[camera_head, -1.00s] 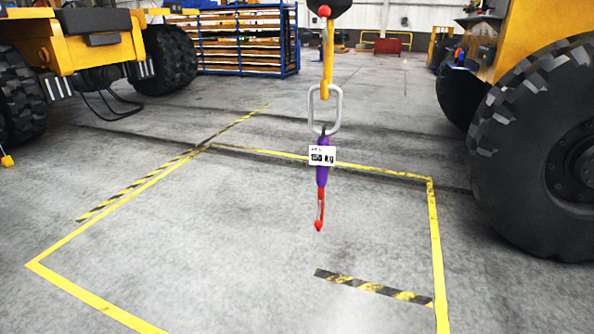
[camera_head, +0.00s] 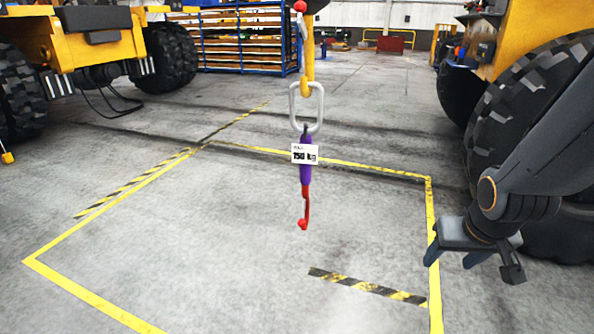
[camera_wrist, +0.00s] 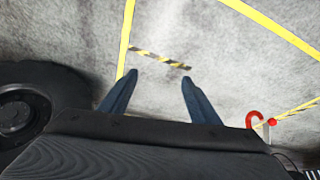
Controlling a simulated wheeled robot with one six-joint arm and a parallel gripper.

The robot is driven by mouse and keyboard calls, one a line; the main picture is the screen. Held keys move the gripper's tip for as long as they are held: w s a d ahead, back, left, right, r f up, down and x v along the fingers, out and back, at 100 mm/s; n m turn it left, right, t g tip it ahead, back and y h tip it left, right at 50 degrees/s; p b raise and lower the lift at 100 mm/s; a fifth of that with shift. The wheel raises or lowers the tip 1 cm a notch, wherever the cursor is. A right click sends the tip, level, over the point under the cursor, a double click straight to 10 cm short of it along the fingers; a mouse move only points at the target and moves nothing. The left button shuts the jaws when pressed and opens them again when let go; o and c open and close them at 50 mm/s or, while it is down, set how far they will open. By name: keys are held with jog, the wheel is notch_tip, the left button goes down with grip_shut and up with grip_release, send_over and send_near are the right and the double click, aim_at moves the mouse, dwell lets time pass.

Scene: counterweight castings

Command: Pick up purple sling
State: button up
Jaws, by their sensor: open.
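The purple sling (camera_head: 306,173) hangs upright in mid-air at the centre of the head view, with a white kg label (camera_head: 304,154) across its upper part. A grey oblong ring (camera_head: 293,104) joins it to a yellow hook (camera_head: 308,76) above. A red hook (camera_head: 305,212) with a red ball hangs at its lower end. My gripper (camera_head: 453,262) is open and empty, to the right of the sling and lower, well apart from it. In the wrist view, the two fingers of my gripper (camera_wrist: 160,80) are spread over bare floor. The red hook (camera_wrist: 254,118) shows there at lower right.
A large black tyre (camera_head: 555,90) of a yellow machine stands close behind my arm at right. Another yellow machine (camera_head: 95,30) stands at far left. A blue rack (camera_head: 240,40) is at the back.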

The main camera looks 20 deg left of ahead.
jog(key=w+a+r+n+t+y, duration=0.1)
jog(key=w+a+n+t+y, duration=0.15)
jog(key=w+a, duration=0.5)
jog(key=n+t+y+b, duration=0.1)
jog(key=n+t+y, duration=0.4)
jog(key=y, duration=0.6)
send_near(308, 159)
jog(key=shift+n+g, duration=0.45)
jog(key=shift+n, duration=0.1)
jog(key=w+a, duration=0.1)
jog(key=w, duration=0.1)
jog(key=w+a, duration=0.1)
jog(key=shift+w+a+r, duration=0.15)
jog(key=shift+w+a, duration=0.2)
jog(key=shift+w, duration=0.05)
jog(key=shift+w+a+r+y, duration=0.1)
jog(key=shift+a+y, duration=0.15)
jog(key=shift+a, duration=0.05)
jog(key=shift+s+p+x, duration=0.2)
jog(key=shift+p+x, duration=1.5)
jog(key=shift+x, duration=1.8)
jog(key=shift+a, duration=0.2)
jog(key=shift+c, duration=0.3)
